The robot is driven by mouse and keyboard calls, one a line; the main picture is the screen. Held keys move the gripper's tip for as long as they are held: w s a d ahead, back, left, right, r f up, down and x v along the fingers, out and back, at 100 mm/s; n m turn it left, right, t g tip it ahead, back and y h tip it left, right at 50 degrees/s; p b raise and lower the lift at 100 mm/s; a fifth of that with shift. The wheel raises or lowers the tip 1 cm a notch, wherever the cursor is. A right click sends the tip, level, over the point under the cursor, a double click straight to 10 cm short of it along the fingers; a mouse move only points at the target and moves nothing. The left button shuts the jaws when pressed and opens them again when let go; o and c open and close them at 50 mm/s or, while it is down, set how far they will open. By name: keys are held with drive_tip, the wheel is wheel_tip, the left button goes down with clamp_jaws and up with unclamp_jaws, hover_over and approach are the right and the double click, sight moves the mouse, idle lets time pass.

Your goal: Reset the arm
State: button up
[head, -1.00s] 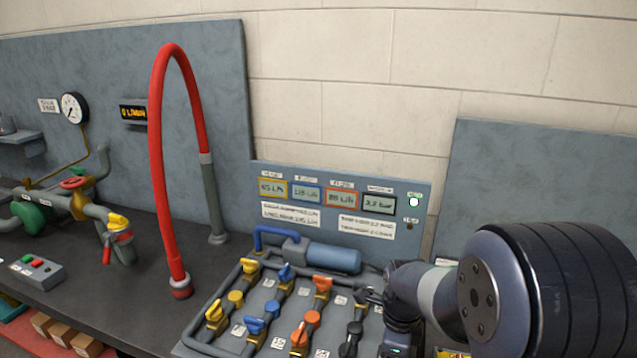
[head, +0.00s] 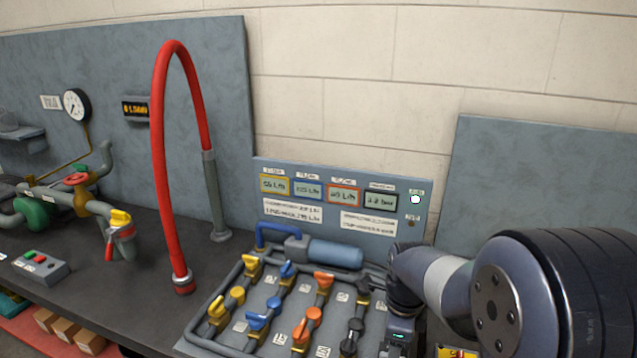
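My arm reaches in from the right edge in the head view, in front of the right part of the valve panel (head: 203,341). Its dark wrist bends down to a gripper body (head: 398,340) with a small green light at the bottom edge. The fingertips do not show, so I cannot see whether they are open or hold anything. The black valves (head: 354,335) stand just left of my wrist; I cannot tell whether the gripper touches them. Yellow valves (head: 219,309), blue valves (head: 259,321) and orange valves (head: 307,326) stand further left.
A blue motor-like cylinder (head: 335,253) lies behind the valves, below a display board (head: 292,216). A tall red hose (head: 160,150) arches left of the panel. A pipe rig (head: 75,195) and button box (head: 38,266) sit further left. Dark bench top between them is clear.

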wheel_tip(320, 180, up, 7)
wheel_tip(320, 180, down, 11)
drive_tip(key=shift+r, duration=0.1)
drive_tip(key=shift+f, duration=0.2)
drive_tip(key=n, duration=1.3)
drive_tip(key=shift+n, duration=0.3)
drive_tip(key=n, duration=0.4)
drive_tip(key=shift+r+n, duration=0.3)
drive_tip(key=shift+r, duration=0.95)
drive_tip(key=shift+r, duration=0.1)
